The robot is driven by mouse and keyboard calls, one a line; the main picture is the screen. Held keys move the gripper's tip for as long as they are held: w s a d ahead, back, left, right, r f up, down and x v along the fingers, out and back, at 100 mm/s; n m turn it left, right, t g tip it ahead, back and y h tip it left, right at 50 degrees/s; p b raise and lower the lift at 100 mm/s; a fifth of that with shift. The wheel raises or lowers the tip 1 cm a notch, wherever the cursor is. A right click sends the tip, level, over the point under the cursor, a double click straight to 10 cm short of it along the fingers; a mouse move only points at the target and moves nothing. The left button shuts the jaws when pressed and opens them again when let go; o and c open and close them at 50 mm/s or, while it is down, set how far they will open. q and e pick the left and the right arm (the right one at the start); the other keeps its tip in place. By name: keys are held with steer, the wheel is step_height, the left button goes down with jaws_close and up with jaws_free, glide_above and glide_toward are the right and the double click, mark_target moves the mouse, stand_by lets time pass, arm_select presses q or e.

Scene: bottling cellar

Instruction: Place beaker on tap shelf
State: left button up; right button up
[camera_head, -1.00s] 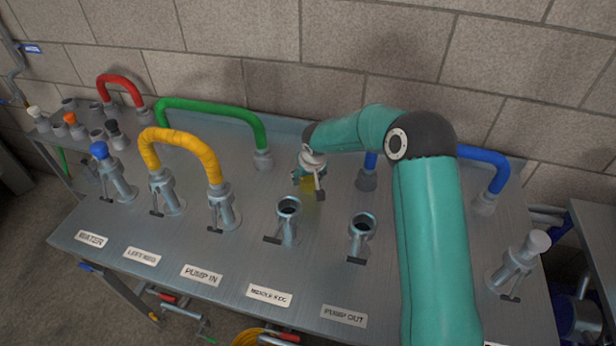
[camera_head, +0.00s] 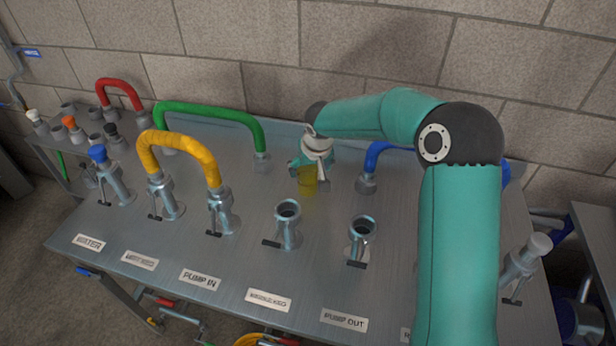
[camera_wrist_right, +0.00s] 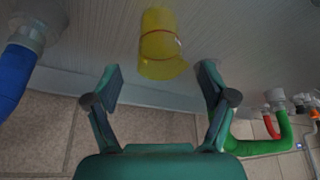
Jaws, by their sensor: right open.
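The yellow translucent beaker (camera_head: 307,179) appears to stand on the brushed-steel shelf top (camera_head: 190,255), behind the two open metal pipe fittings. My right gripper (camera_head: 309,168) is just behind and above it, with its fingers spread. The wrist view shows the beaker (camera_wrist_right: 160,40) centred ahead of my open right gripper (camera_wrist_right: 160,76). Its near rim lies about level with the fingertips, and gaps show between it and both fingers. My left gripper is not in view.
Yellow (camera_head: 180,145), green (camera_head: 215,110) and blue (camera_head: 385,150) hoses arch over the shelf. Open fittings (camera_head: 288,212) (camera_head: 361,228) stand in front of the beaker. A block wall (camera_head: 270,40) rises close behind. Bare steel lies between the beaker and fittings.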

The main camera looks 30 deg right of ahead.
steer(key=v, duration=0.2)
steer(key=shift+s+a+r, duration=0.1)
steer(key=shift+s+r, duration=0.05)
steer(key=shift+r, duration=0.25)
steer(key=shift+o, duration=0.4)
steer(key=shift+s+r, duration=0.2)
steer(key=shift+r, duration=0.25)
steer(key=w+a+r+n+t+y, duration=0.25)
steer(key=w+r+n+t, duration=0.85)
steer(key=n, duration=1.1)
steer(key=n+g+y+b, duration=0.5)
steer(key=n+y+b, duration=0.45)
steer(key=n, duration=1.65)
glide_above(316, 181)
steer(key=s+d+b, duration=0.2)
steer(key=s+d, duration=0.1)
steer(key=d, duration=0.1)
step_height(316, 181, down, 13)
steer(key=h, duration=0.2)
steer(key=f, duration=0.7)
steer(key=shift+w+a+f, duration=0.15)
steer(key=shift+a+f, duration=0.05)
steer(key=shift+a, duration=0.05)
steer(key=shift+x, duration=1.05)
steer(key=shift+p+x, duration=0.35)
steer(key=shift+x, duration=2.35)
steer(key=shift+r, duration=0.2)
steer(key=c, duration=1.4)
